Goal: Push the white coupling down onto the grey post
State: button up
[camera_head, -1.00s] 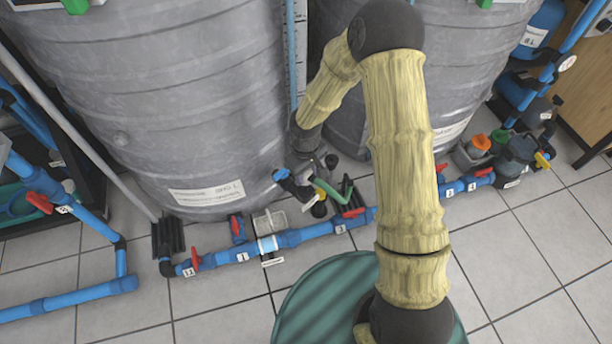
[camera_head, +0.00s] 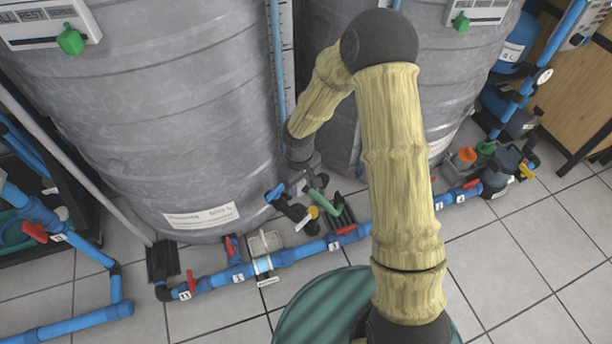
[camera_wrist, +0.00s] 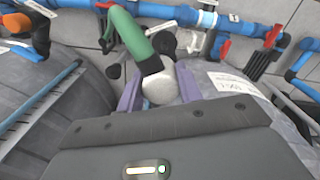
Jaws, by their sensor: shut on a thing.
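My gripper (camera_wrist: 158,92) is shut, its two purple fingers on either side of a pale white coupling (camera_wrist: 160,89). A green hose (camera_wrist: 127,34) with a black collar runs into the coupling. In the head view my gripper (camera_head: 301,183) is at the foot of the tanks, beside the green hose (camera_head: 322,202); the coupling cannot be made out there.
Large grey tanks (camera_head: 160,130) stand close behind my gripper. A blue pipe (camera_head: 290,257) with red-handled valves runs along the floor in front. A black fitting with a blue handle (camera_head: 275,193) is close to my gripper's left. Open tiled floor (camera_head: 520,250) lies at the right.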

jog(key=w+d+r+m+p, duration=0.1)
jog(key=d+r+m+p, duration=0.1)
jog(key=d, duration=0.4)
jog(key=w+d+r+m+p, duration=0.2)
jog(key=d+r+m+p, duration=0.1)
jog(key=d+r+m, duration=0.2)
jog(key=shift+w+d+r, duration=0.3)
jog(key=shift+d, duration=0.65)
jog(key=shift+d, duration=0.15)
